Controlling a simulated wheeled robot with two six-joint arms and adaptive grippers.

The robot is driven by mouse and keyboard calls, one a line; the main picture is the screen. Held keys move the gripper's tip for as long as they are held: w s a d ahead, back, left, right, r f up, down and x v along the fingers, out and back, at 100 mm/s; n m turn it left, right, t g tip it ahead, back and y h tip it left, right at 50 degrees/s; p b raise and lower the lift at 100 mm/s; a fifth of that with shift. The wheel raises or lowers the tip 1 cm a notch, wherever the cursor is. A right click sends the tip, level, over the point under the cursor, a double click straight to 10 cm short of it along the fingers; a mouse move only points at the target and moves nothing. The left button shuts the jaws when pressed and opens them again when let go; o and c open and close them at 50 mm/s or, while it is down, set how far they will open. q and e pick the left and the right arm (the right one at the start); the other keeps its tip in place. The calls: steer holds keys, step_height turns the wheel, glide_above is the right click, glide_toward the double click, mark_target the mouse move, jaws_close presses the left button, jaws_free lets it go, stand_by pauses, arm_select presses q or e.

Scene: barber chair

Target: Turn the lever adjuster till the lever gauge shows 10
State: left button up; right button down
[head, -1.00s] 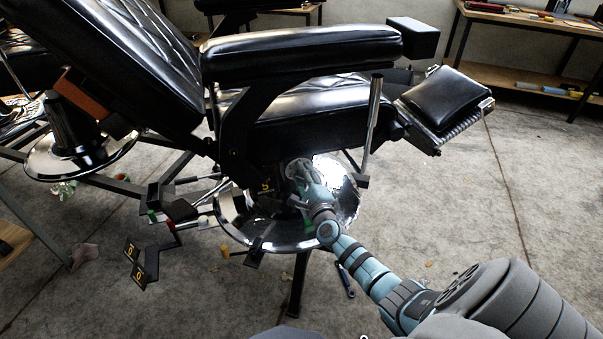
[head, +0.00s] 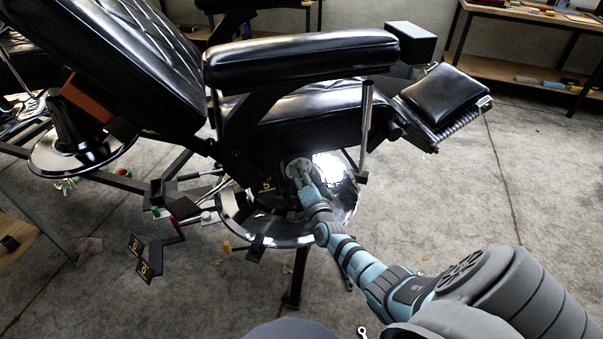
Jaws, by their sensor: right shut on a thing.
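The barber chair's dark base column carries a small black gauge (head: 267,186) with a yellow digit that looks like 5; the label under it is too small to read. Just right of it is a round grey knob (head: 296,166), which looks like the adjuster. My right gripper (head: 301,175) reaches in from the lower right and is shut on this knob. Its fingers hide the knob's lower part. A metal lever (head: 366,130) stands upright to the right, apart from the gripper. My left gripper is not in view.
The black armrest (head: 300,58) and seat overhang my right gripper. Below is the shiny round chair base (head: 315,231). Two black plates with yellow zeros (head: 137,245) stand at the lower left. The concrete floor (head: 440,190) to the right is mostly clear.

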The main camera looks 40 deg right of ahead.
steer(key=n+p, duration=0.1)
steer(key=n, duration=0.3)
steer(key=shift+n, duration=0.4)
stand_by(0.4)
steer(key=c, duration=1.2)
jaws_free()
steer(key=shift+c, duration=0.2)
steer(key=v, duration=1.2)
